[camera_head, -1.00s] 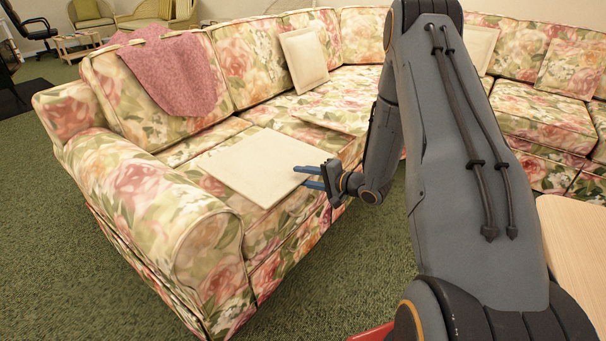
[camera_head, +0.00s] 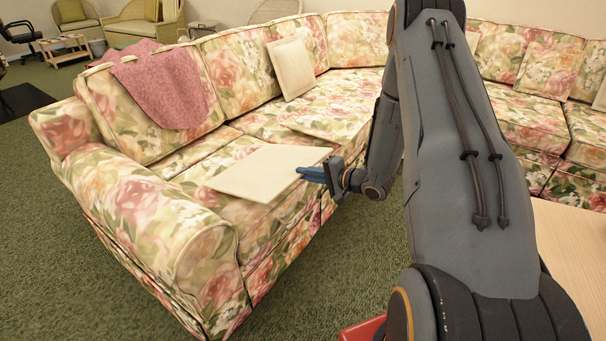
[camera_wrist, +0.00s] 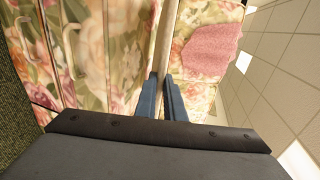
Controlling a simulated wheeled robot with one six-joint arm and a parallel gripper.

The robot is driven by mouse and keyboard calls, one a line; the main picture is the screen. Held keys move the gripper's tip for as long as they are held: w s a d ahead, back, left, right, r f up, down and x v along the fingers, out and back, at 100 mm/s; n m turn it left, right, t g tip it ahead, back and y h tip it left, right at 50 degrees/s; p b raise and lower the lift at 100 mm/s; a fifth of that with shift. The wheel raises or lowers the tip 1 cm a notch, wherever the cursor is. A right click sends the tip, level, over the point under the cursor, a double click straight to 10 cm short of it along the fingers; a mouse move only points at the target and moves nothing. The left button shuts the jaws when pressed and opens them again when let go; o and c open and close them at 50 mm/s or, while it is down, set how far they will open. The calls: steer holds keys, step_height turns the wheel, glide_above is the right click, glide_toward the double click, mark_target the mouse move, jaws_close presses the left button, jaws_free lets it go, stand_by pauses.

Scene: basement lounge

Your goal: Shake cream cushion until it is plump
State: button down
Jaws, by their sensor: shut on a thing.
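The cream cushion (camera_head: 258,172) is flat and square, over the near seat of the floral sofa, in the head view. My gripper (camera_head: 303,173) is shut on its right-hand edge, with blue fingers above and below it. The cushion looks slightly tilted; I cannot tell whether it still touches the seat. In the wrist view the cushion (camera_wrist: 166,38) shows edge-on as a thin pale strip between the fingers (camera_wrist: 163,84).
The floral sofa (camera_head: 135,200) curves around the back and right. A pink throw (camera_head: 165,88) hangs over its backrest. Another cream cushion (camera_head: 290,68) leans against the back. A wooden tabletop (camera_head: 572,250) is at the right. Green carpet lies open in front.

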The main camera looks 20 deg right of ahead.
steer(key=shift+s+d+r+p, duration=0.2)
steer(key=shift+s+r+p, duration=0.1)
steer(key=shift+r+p, duration=0.3)
steer(key=shift+s+d+r+p, duration=0.25)
steer(key=shift+r+p, duration=0.2)
steer(key=shift+r, duration=0.2)
steer(key=shift+s+d+r+p, duration=0.15)
steer(key=shift+s+r+p, duration=0.15)
steer(key=shift+r+p, duration=0.3)
steer(key=shift+r, duration=0.15)
step_height(320, 180, up, 14)
steer(key=r+p, duration=0.1)
steer(key=p, duration=0.7)
steer(key=s+a+f+m+t+h, duration=0.2)
steer(key=a+f+m+h, duration=0.15)
steer(key=a, duration=0.55)
steer(key=s+f+m+h+p, duration=0.1)
steer(key=s+f+m+h, duration=0.1)
steer(key=s+h, duration=0.3)
steer(key=shift+s+a+f+m+t, duration=0.35)
steer(key=shift+s+m, duration=0.4)
steer(key=shift+s, duration=0.95)
